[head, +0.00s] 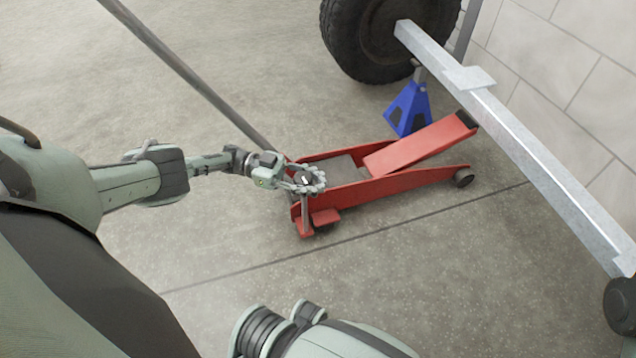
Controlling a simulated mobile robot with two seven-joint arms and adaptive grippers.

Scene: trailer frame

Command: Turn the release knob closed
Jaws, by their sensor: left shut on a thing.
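A red floor jack (400,190) sits on the concrete floor, its lifting arm (422,146) raised at a slant toward the right. My left gripper (306,181) is at the jack's rear end, at the left, shut on a small dark part there that I take to be the release knob (304,178). The fingers hide most of the knob, so I cannot tell how far it is turned. My right gripper is not in view; only part of my right arm shows at the bottom.
The jack's long grey handle (190,72) slants from the top left down to its rear. A blue jack stand (409,108) stands behind the jack. A metal trailer beam (545,160) runs along the right, with a tyre (345,40) at the top. Floor at the front is clear.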

